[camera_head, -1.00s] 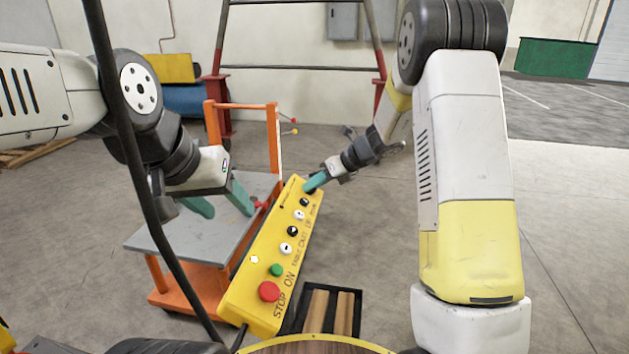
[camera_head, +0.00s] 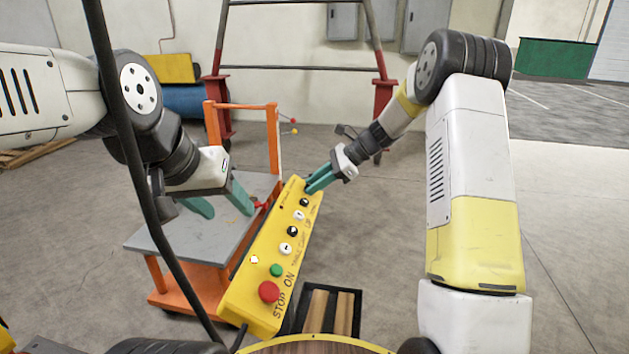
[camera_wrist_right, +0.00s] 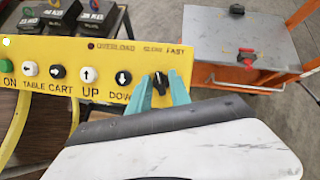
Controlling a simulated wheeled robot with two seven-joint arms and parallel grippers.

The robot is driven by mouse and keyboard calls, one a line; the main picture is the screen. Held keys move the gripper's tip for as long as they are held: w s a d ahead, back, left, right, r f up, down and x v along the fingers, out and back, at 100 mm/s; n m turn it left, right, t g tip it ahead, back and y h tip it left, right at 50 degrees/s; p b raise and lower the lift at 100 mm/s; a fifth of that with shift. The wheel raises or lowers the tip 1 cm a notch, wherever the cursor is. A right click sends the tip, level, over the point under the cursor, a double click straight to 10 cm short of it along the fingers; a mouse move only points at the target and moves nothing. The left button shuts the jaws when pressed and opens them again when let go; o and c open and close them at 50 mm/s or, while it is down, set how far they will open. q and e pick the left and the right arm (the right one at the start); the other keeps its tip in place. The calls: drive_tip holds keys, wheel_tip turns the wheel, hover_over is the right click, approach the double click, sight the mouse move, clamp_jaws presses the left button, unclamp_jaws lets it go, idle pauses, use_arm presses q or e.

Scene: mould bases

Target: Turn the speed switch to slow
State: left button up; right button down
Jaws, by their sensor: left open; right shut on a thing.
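The yellow control panel (camera_head: 262,262) stands tilted in the middle of the head view, with a row of buttons. The speed switch (camera_wrist_right: 160,84) is a black knob at the panel's end, below the words SLOW and FAST in the right wrist view. My right gripper (camera_wrist_right: 161,80) is shut on this knob, one teal finger on each side. In the head view my right gripper (camera_head: 310,187) hides the knob at the panel's far end. I cannot tell exactly which word the knob points to. My left gripper (camera_head: 222,205) is open and empty, left of the panel.
An orange cart with a grey top (camera_head: 190,232) stands behind and left of the panel. Black weights (camera_wrist_right: 60,15) show beyond the panel in the wrist view. A black cable (camera_head: 140,170) crosses the left side. Floor to the right is clear.

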drive_tip(key=shift+d+f+n+g, duration=0.15)
drive_tip(key=shift+n+g, duration=0.45)
drive_tip(key=shift+n, duration=1.1)
drive_tip(key=c, duration=1.5)
unclamp_jaws()
drive_tip(key=v, duration=0.7)
drive_tip(key=shift+d+r, duration=0.15)
drive_tip(key=shift+r, duration=0.25)
